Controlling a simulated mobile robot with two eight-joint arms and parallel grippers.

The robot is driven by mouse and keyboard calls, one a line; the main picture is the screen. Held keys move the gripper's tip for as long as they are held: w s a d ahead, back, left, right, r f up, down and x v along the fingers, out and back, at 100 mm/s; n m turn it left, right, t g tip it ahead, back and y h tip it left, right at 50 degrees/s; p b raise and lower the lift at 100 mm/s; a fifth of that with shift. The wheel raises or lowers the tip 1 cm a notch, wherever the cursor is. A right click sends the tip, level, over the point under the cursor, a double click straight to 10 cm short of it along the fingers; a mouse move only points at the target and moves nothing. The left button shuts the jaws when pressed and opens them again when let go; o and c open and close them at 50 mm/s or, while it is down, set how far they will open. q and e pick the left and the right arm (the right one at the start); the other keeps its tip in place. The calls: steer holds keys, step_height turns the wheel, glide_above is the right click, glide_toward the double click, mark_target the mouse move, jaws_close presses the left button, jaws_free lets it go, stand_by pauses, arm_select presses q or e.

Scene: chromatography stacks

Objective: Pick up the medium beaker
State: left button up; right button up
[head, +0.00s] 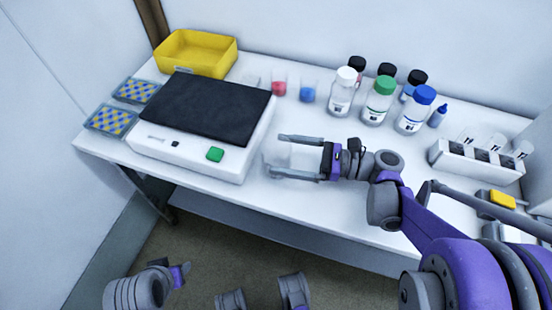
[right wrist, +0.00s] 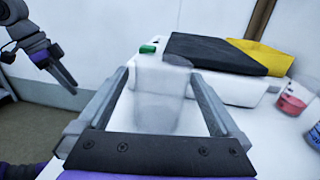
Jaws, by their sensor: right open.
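A clear, empty beaker (right wrist: 160,92) stands upright on the white table between the fingers of my right gripper in the right wrist view. In the head view this beaker (head: 292,155) is faint against the white table, just right of the balance. My right gripper (head: 276,155) is open around it, with one finger on each side; the fingers look apart from the glass. My left gripper (right wrist: 62,72) shows at the upper left of the right wrist view, away from the table; its jaw opening is unclear.
A white balance (head: 190,152) with a dark top stands left of the beaker. Behind are a yellow bin (head: 196,54), a red-liquid beaker (head: 279,88), a blue-liquid beaker (head: 308,93) and several capped bottles (head: 378,102). A white rack (head: 476,162) stands right.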

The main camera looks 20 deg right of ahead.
mark_target(263, 150)
steer(key=b+x, duration=0.1)
steer(key=x, duration=0.4)
steer(key=shift+w+a+f, duration=0.15)
steer(key=shift+w, duration=0.05)
steer(key=c, duration=1.2)
